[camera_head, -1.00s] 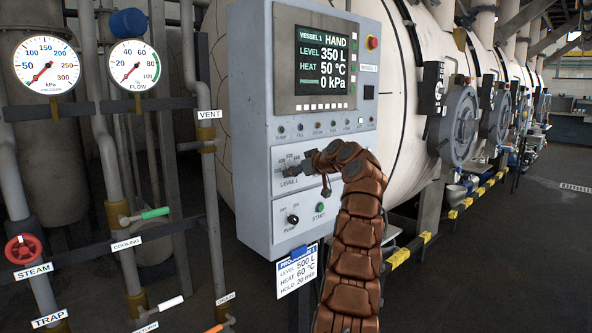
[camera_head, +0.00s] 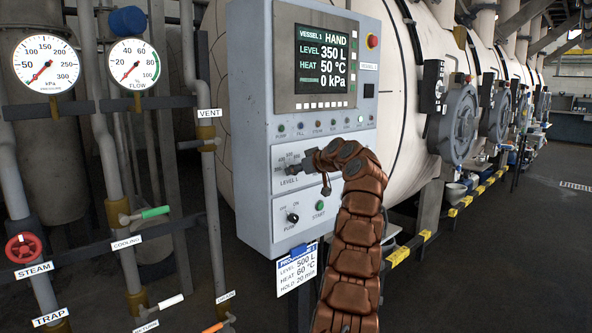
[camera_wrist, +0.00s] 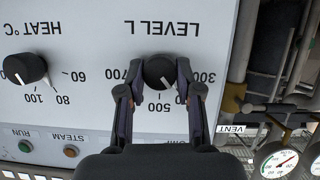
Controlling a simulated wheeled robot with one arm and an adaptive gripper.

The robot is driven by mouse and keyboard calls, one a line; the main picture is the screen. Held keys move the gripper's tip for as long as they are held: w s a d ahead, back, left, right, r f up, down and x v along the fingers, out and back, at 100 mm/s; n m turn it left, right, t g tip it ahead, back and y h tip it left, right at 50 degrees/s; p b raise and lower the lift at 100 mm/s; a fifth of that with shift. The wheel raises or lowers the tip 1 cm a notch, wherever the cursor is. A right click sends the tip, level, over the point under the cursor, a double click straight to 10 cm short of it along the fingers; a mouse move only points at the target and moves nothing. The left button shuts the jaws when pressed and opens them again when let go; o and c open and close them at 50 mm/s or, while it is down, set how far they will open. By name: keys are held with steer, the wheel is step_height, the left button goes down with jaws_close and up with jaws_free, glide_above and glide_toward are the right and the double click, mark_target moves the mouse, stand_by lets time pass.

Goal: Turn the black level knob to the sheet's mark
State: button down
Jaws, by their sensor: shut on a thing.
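The black level knob (camera_wrist: 159,71) sits on the control panel under the LEVEL L label, shown upside down in the wrist view. My gripper (camera_wrist: 158,76) is shut on it, one finger on each side. A small pale mark on the knob's lower right side points between 500 and 300. In the head view my gripper (camera_head: 301,166) is at the panel's level dial and hides most of the knob. The sheet (camera_head: 297,272) hangs under the panel and reads LEVEL 500 L. The panel screen (camera_head: 324,62) reads LEVEL 350 L.
The black heat knob (camera_wrist: 25,69) is beside the level dial in the wrist view. The pump knob (camera_head: 292,218) and green start button (camera_head: 320,206) are below my gripper. Pipes with gauges and a red steam valve (camera_head: 23,249) stand left. Open floor lies at right.

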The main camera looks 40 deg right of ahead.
steer(key=shift+r+p, duration=0.1)
steer(key=shift+p, duration=0.2)
steer(key=m+y+p, duration=0.2)
steer(key=p, duration=0.4)
steer(key=m+y+p, duration=0.1)
steer(key=m+p, duration=0.2)
steer(key=p, duration=0.3)
steer(key=shift+d+y, duration=0.2)
steer(key=shift+y, duration=0.2)
steer(key=shift+p, duration=0.35)
steer(key=c, duration=0.8)
jaws_free()
steer(key=shift+o, duration=0.2)
steer(key=v, duration=1.2)
steer(key=shift+f, duration=0.4)
